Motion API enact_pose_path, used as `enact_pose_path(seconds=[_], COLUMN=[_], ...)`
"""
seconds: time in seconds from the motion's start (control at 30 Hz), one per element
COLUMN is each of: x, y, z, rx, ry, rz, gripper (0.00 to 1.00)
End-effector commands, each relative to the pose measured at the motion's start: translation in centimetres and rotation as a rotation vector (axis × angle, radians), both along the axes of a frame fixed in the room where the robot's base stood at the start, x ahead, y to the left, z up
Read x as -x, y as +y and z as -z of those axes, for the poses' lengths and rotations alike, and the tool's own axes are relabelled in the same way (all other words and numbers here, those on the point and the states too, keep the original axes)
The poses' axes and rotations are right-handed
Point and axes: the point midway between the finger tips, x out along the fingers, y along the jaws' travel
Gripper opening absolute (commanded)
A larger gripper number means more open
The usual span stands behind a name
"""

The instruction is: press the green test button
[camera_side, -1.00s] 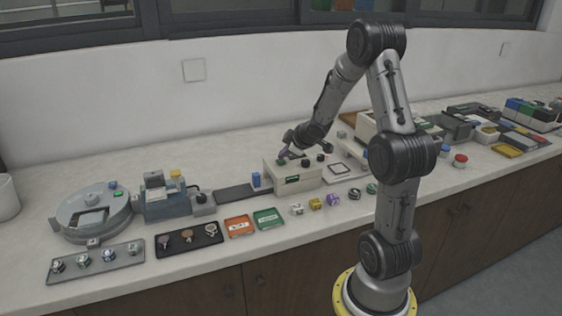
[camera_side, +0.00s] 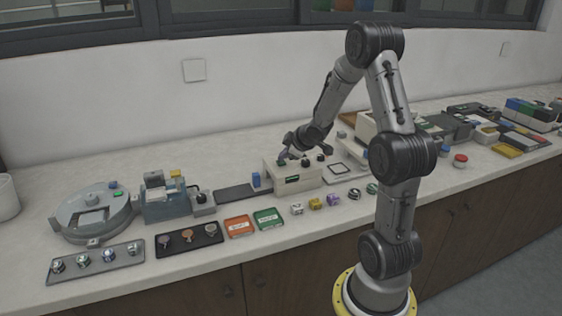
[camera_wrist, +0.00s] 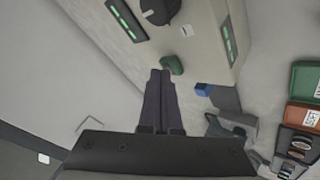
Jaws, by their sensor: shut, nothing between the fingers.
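The green test button (camera_wrist: 172,65) is on the pale tester box, near its edge, in the wrist view. The box (camera_side: 275,178) stands mid-bench in the side view. My gripper (camera_wrist: 161,73) is shut and empty, its two dark fingers together. Its tips lie right beside the button's left edge in the wrist view; I cannot tell whether they touch it. In the side view my gripper (camera_side: 282,158) is low over the left end of the box top, and the button is hard to make out there.
A black knob (camera_wrist: 160,10) and green-lit display strips (camera_wrist: 127,20) are on the box near the button. A blue block (camera_side: 256,179) stands left of the box. Orange (camera_side: 239,226) and green (camera_side: 268,218) trays lie in front.

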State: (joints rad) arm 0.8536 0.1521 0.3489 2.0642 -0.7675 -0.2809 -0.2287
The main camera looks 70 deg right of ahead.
Motion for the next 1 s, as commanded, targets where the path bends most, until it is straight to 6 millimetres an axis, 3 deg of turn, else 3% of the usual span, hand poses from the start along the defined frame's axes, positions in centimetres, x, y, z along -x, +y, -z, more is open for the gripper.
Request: enact_pose_path(seconds=[0.5, 1.0], x=[0.0, 0.1], y=[0.0, 0.0], z=[0.2, -1.5], rx=[-0.001, -0.001], ry=[0.000, 0.001], rz=[-0.001, 0.000], gripper=[0.00, 0.00])
